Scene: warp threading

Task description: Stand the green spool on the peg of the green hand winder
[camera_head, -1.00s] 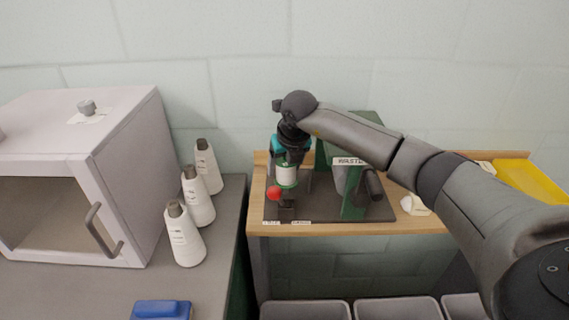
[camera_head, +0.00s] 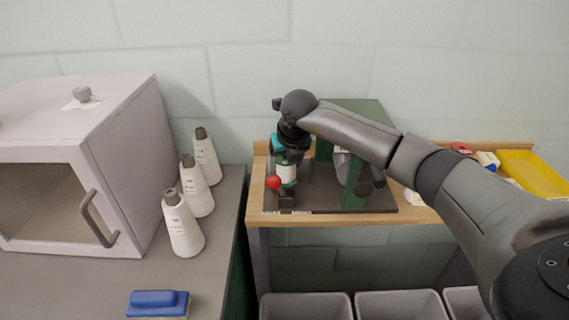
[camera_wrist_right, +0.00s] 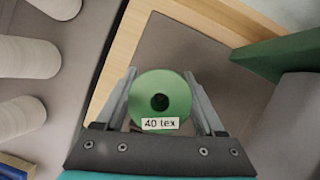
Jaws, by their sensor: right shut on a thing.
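My right gripper (camera_head: 287,164) points down at the left part of the hand winder and is shut on the green spool (camera_head: 286,173). The spool is upright, with a pale winding between green ends. In the right wrist view its round green end (camera_wrist_right: 160,83) faces the camera between the fingers, with a dark centre hole and a "40 tex" label. The winder has a green upright (camera_head: 354,197) and a dark base (camera_head: 322,203). A red ball (camera_head: 273,183) shows just in front and left of the spool. The peg is not discernible. My left gripper is not in view.
The winder stands on a wooden table (camera_head: 428,216) against the wall. A yellow tray (camera_head: 535,172) lies at its right. Several grey bins (camera_head: 305,306) are below. On the left counter stand white bottles (camera_head: 183,228), a blue brush (camera_head: 158,302) and a pale cabinet (camera_head: 130,140).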

